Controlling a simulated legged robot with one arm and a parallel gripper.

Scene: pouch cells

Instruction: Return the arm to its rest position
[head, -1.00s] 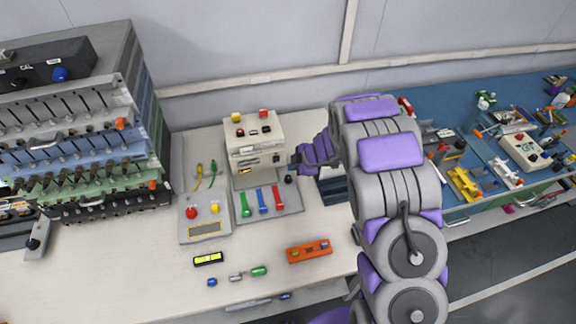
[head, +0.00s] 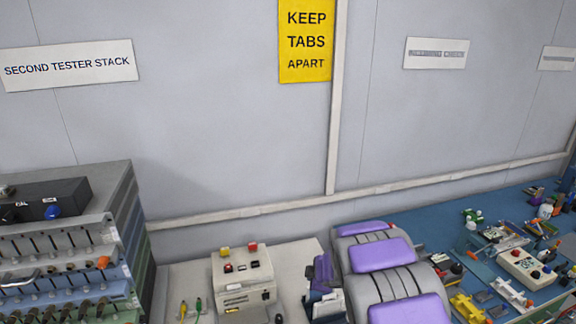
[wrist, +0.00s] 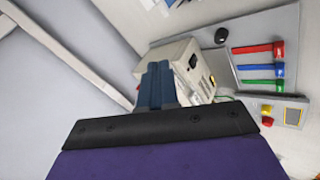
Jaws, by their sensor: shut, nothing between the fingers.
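My arm, grey with purple pads, shows at the lower middle right of the head view (head: 385,268), raised over the bench. My gripper shows in the wrist view (wrist: 160,82), its blue fingers together and empty. Behind the fingertips in that view is a cream box-shaped device (wrist: 190,72). The gap between the fingers and the device cannot be judged. In the head view, the purple end of the arm is just right of the same cream device (head: 243,280), which has red and yellow buttons on top. The fingertips cannot be made out there.
A tester stack (head: 70,260) stands at the left. A blue bench (head: 440,225) with tools and yellow fixtures lies at the right. In the wrist view, a grey plate (wrist: 235,35) carries green, blue and red handles.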

